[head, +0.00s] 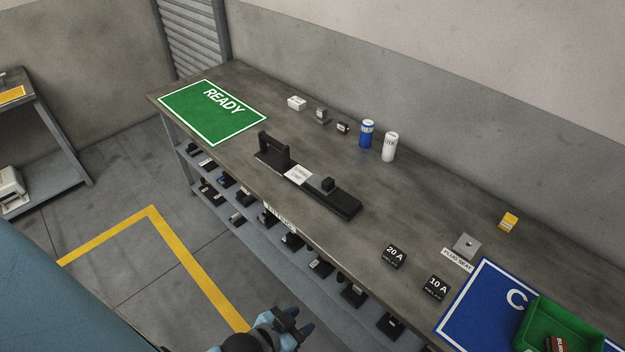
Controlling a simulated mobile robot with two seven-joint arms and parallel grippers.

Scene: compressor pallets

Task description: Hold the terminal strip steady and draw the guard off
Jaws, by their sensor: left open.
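A long black strip (345,203), which looks like the terminal strip, lies on the grey workbench near its front edge. A black handle-shaped piece (274,149) stands up at its left end; I cannot tell for sure whether this is the guard. A white label (298,174) lies at its middle, and a small black block (327,184) stands right of that. My left gripper (293,325) is at the bottom of the head view, in front of the bench and well apart from the strip. It is open, with nothing seen between its fingers. My right gripper is not in view.
A green READY mat (212,112) lies at the bench's left end. Blue (367,133) and white (390,147) cylinders stand behind the strip. Black 20 A (393,257) and 10 A (434,288) blocks, a grey plug seat (467,245) and a green bin (530,325) are to the right.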

